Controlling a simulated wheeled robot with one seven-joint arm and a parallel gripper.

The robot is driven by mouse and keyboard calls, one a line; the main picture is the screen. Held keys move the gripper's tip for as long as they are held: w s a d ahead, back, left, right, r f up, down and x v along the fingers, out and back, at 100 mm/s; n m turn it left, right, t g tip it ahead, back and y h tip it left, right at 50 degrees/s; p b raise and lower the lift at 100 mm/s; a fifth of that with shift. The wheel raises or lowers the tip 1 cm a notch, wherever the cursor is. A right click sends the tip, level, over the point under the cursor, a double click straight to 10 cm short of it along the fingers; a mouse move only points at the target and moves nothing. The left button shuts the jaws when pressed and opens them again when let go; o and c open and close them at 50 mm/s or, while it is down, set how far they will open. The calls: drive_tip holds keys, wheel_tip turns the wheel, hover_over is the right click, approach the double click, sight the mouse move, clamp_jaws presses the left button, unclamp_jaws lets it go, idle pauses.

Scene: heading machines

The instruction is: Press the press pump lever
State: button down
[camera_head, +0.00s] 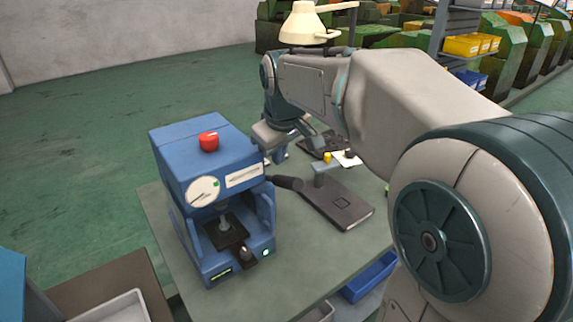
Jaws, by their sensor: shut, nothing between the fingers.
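A blue press (212,170) with a red knob on top and a round white dial on its front stands on the grey-green table (250,295). Its lever, with a black handle (286,182), sticks out from the press's right side toward the right. My gripper (279,155) points down just beyond the lever, by the press's right rear side. It is shut and empty. The fingertips are small and partly hidden behind the press, so I cannot tell whether they touch anything.
A dark flat device (337,205) with a yellow-knobbed part lies right of the press. A cream lamp (305,24) stands behind my arm. A blue bin (370,277) sits below the table's right edge. The table front is clear.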

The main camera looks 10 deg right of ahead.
sight(285, 177)
drive_tip(key=shift+s+d+f, duration=0.2)
drive_tip(key=shift+f, duration=0.25)
drive_tip(key=shift+s+d+f, duration=0.25)
drive_tip(key=shift+f, duration=0.25)
drive_tip(key=shift+s+d+f, duration=0.2)
drive_tip(key=shift+f, duration=0.25)
